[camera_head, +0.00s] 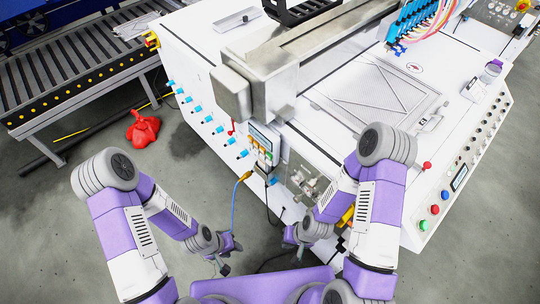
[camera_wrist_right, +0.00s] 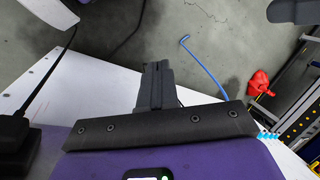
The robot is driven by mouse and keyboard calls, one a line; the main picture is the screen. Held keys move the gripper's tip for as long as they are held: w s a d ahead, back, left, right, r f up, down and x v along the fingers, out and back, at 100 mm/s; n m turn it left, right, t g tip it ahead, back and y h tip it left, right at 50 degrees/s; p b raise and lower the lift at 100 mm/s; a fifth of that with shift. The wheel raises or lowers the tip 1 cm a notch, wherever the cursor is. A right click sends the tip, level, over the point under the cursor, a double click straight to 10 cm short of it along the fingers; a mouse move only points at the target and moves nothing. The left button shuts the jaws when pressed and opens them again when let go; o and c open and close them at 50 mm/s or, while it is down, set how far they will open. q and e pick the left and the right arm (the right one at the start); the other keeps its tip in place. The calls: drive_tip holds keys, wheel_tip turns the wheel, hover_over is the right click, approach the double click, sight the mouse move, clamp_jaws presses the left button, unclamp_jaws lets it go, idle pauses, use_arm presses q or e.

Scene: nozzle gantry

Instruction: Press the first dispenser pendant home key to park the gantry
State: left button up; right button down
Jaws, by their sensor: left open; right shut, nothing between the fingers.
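The dispenser pendant (camera_head: 262,142) is a small upright panel with a pale screen and coloured keys on the front of the white gantry machine (camera_head: 190,60). Its keys are too small to tell which is the home key. My right gripper (camera_head: 298,250) is shut and empty, below and to the right of the pendant and apart from it. In the right wrist view its fingers (camera_wrist_right: 155,85) are together, with floor beyond; the pendant does not show there. My left gripper (camera_head: 229,260) is open and empty, low in front of the machine, below the pendant.
A blue cable (camera_head: 235,203) with a yellow plug hangs below the pendant. Metal fittings (camera_head: 305,183) sit to its right. Several blue connectors (camera_head: 207,119) line the machine's left edge. A red object (camera_head: 143,130) lies on the floor beside the roller conveyor (camera_head: 75,75). Open floor lies at left.

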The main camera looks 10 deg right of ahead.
sight(269, 156)
drive_tip(key=w+a+m+t+h, duration=0.35)
drive_tip(key=w+t+h, duration=0.25)
drive_tip(key=w, duration=0.6)
drive_tip(key=w+a+r+m+t, duration=0.1)
drive_tip(key=w+a+r+t, duration=0.2)
drive_tip(key=a+r+t, duration=0.2)
drive_tip(key=w+a+r+m+t+b, duration=0.1)
drive_tip(key=w+a+r+m+t, duration=0.1)
drive_tip(key=r, duration=0.6)
drive_tip(key=w+a+t, duration=0.1)
drive_tip(key=a+t, duration=0.1)
drive_tip(key=a, duration=0.1)
drive_tip(key=shift+w+a+r+t+h, duration=0.2)
drive_tip(key=shift+w+t+h, duration=0.1)
drive_tip(key=shift+w+t, duration=0.1)
drive_tip(key=w+d, duration=0.5)
drive_tip(key=d, duration=0.2)
drive_tip(key=shift+w+d+f, duration=0.1)
drive_tip(key=shift+w+d, duration=0.05)
drive_tip(key=shift+d, duration=0.05)
idle(0.5)
